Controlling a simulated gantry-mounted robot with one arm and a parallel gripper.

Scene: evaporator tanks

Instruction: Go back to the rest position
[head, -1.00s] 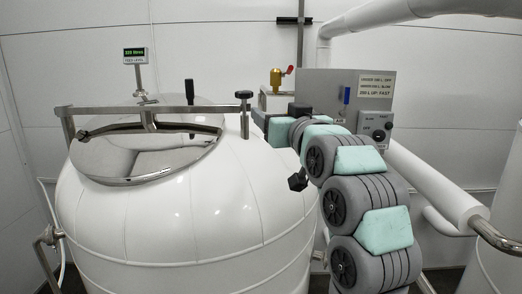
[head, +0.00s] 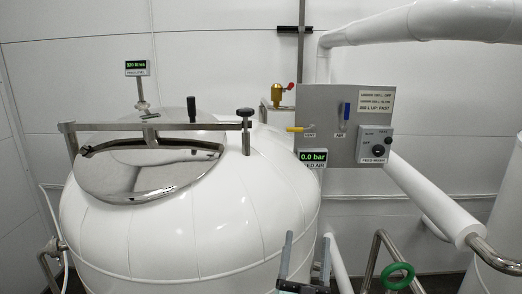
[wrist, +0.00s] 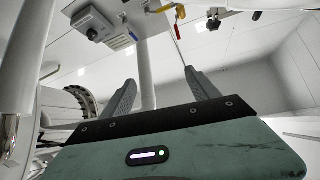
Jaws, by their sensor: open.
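My gripper (head: 307,238) is low in the head view, at the bottom edge right of the big white tank (head: 190,225). Its two fingers point up, apart, with nothing between them. In the wrist view the gripper (wrist: 160,78) also shows open and empty, fingers pointing up toward the underside of the grey control panel (wrist: 108,18). It touches nothing that I can see. The rest of my arm is out of the head view.
A display (head: 313,158) reads 0.0 bar. The tank lid (head: 130,180) is closed.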

